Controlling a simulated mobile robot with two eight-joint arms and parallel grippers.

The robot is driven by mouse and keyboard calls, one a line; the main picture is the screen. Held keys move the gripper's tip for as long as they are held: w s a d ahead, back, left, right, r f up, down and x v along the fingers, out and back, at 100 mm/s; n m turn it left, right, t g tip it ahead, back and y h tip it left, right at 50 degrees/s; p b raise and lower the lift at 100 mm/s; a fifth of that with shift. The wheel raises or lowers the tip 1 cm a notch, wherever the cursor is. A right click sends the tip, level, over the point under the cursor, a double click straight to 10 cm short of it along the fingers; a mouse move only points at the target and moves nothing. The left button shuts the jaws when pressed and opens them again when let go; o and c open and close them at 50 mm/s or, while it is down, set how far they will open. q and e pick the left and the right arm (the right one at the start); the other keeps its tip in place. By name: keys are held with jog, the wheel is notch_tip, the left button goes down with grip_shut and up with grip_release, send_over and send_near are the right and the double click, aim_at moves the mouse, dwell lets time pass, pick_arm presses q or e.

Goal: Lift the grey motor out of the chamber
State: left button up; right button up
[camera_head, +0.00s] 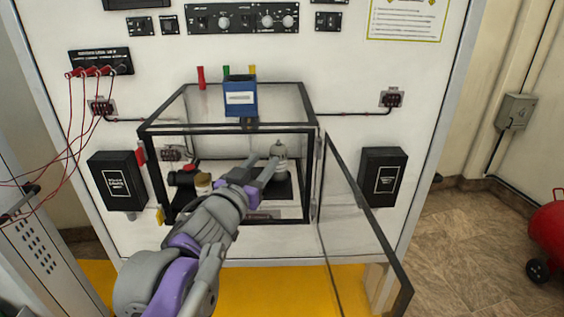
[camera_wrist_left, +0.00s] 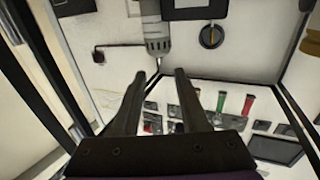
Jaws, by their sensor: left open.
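The grey motor (camera_head: 279,151) stands upright inside the black-framed chamber (camera_head: 226,130), towards its right side. It also shows in the left wrist view (camera_wrist_left: 157,30), just past my fingertips, with its narrow tip pointing towards the gap between them. My left gripper (camera_head: 263,164) reaches through the open front of the chamber, just left of and in front of the motor. In the left wrist view, its two fingers (camera_wrist_left: 159,73) are apart with nothing between them. I cannot tell whether a finger touches the motor. My right gripper is not in view.
The glass door (camera_head: 360,230) hangs open at the right front. A dark cylindrical part (camera_head: 182,177) and a small tan-topped jar (camera_head: 203,183) sit in the chamber's left side. A blue box (camera_head: 240,98) sits at the top. Red cables (camera_head: 75,115) hang at left.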

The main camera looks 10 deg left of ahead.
aim_at(278, 144)
pick_arm(q)
jog(key=w, duration=0.6)
jog(key=w+d+p, duration=0.1)
jog(key=w, duration=0.2)
jog(key=shift+r, duration=0.25)
jog(key=shift+w+d, duration=0.15)
jog(key=shift+w, duration=0.35)
jog(key=shift+s, duration=0.1)
grip_shut()
jog(key=shift+s+f, duration=0.15)
dwell(0.5)
